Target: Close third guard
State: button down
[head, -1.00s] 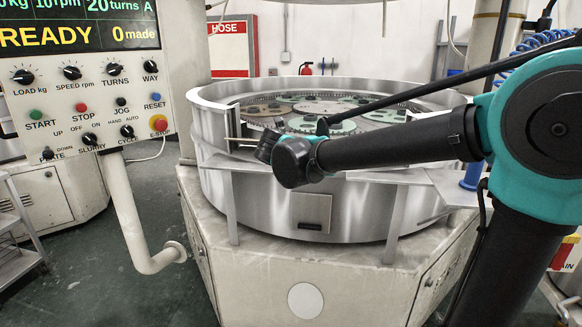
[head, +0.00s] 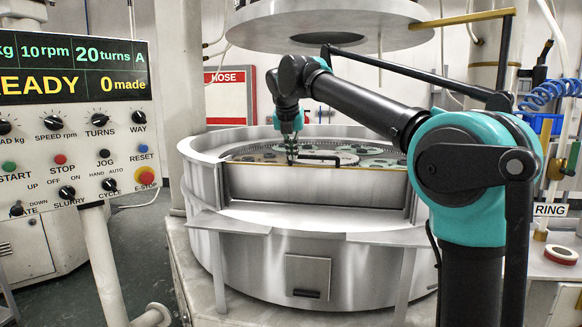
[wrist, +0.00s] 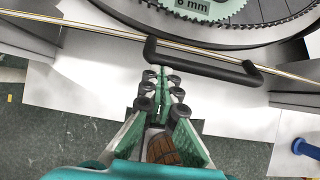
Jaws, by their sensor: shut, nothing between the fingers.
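The guard panel (head: 315,184) is a pale metal plate with a brass-coloured top edge. It stands roughly upright in the front gap of the round machine's wall. Its black bar handle (head: 322,157) shows at the top edge; the handle also shows in the wrist view (wrist: 200,62), alongside the brass edge. My gripper (head: 291,158) points down at the left end of the handle. In the wrist view my gripper (wrist: 162,76) has its fingers together and empty, just short of the handle. I cannot tell whether they touch it. No number on the guard is readable.
Toothed green carriers (wrist: 210,8) lie on the plate behind the guard. A large round upper plate (head: 325,22) hangs above. The control panel (head: 78,110) stands at left, reading READY. A side bench (head: 550,262) with a RING sign is at right.

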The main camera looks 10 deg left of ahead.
jog(key=w+r, duration=0.2)
jog(key=w, duration=0.5)
jog(key=shift+w+d+r, duration=0.15)
jog(key=shift+w+r, duration=0.1)
jog(key=shift+w, duration=0.1)
jog(key=shift+s, duration=0.1)
